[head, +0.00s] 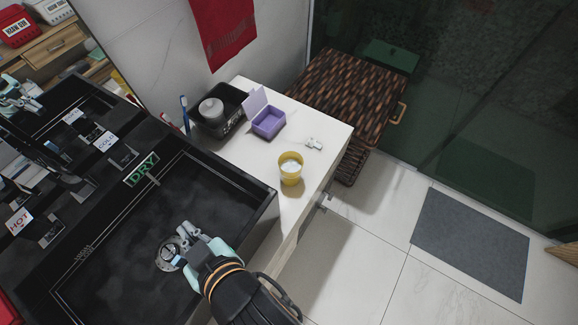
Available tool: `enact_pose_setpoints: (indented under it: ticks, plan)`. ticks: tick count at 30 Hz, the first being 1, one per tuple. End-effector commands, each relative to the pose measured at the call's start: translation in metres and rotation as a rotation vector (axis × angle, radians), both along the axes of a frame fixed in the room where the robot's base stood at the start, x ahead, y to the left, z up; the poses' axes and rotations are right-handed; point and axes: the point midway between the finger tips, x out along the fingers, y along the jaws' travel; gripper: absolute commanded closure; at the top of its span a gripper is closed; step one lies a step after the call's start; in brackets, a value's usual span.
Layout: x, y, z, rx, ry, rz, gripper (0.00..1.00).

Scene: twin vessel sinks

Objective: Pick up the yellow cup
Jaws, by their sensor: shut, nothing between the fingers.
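The yellow cup (291,170) stands upright on the white counter (262,189), to the right of the black sink. Its open top faces up and something whitish shows inside. My gripper (178,256) is over the black sink basin, near the round drain. It is below and left of the cup in the picture, well apart from it. Its fingers are shut and hold nothing.
A purple open-lidded box (268,122), a black tray (213,122) with a grey round item, and a small white object (314,144) lie near the cup. The sink's raised rim (262,212) stands between gripper and cup. A wicker hamper (352,90) stands behind.

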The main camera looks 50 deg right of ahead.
Motion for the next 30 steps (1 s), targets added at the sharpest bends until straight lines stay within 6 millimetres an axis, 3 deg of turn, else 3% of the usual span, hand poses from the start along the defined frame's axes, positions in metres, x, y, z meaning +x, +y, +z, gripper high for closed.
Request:
enact_pose_setpoints:
  ticks: [11,27,30]
  plan:
    - [0.0,0.0,0.0,0.0,0.0,0.0,1.0]
    - [0.0,0.0,0.0,0.0,0.0,0.0,0.1]
    - [0.0,0.0,0.0,0.0,0.0,0.0,0.1]
